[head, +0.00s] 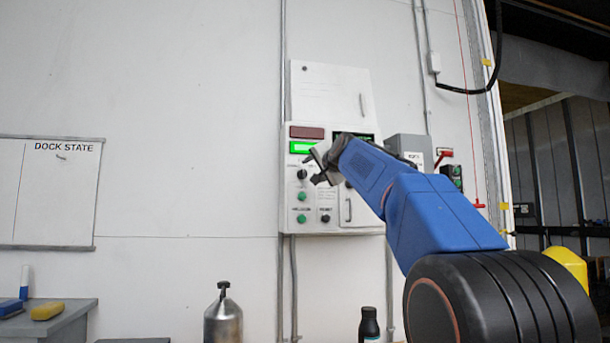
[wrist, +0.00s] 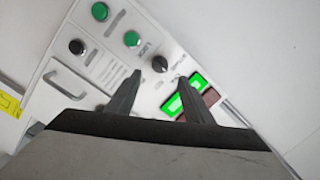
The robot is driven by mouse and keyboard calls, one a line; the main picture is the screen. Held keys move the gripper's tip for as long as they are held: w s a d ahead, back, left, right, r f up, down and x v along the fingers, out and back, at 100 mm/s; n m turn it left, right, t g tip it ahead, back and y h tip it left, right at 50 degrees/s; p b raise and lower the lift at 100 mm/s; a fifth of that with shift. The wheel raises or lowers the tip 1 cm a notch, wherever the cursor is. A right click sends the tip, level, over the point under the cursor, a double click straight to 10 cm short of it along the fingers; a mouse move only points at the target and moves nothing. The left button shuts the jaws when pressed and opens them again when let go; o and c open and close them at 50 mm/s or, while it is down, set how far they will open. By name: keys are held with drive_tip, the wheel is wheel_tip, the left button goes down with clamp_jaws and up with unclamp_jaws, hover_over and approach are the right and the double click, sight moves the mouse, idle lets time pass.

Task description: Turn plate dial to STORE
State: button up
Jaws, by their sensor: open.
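A white control panel (head: 292,185) on the wall carries an upper black dial (head: 302,174) below a lit green lamp (head: 302,147). In the wrist view the panel appears tilted, and this dial (wrist: 160,64) has small labels around it that I cannot read clearly. My gripper (head: 317,168) is in front of the panel, just right of the dial in the head view. In the wrist view its open fingers (wrist: 159,78) point toward the dial, which shows between and slightly beyond the fingertips. I cannot tell whether they touch it. The dial's pointer setting is unclear.
Two green buttons (head: 301,207) and a lower black knob (head: 325,218) sit below the dial. A dark red lamp (head: 306,132) is above the green one. A panel handle (wrist: 68,82) is near the left finger's side. A grey box (head: 409,148) stands right of the panel.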

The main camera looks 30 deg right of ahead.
sight(304, 174)
drive_tip(key=w, duration=0.2)
drive_tip(key=w+d, duration=0.1)
drive_tip(key=w, duration=0.5)
drive_tip(key=shift+d, duration=0.2)
drive_tip(key=c, duration=1)
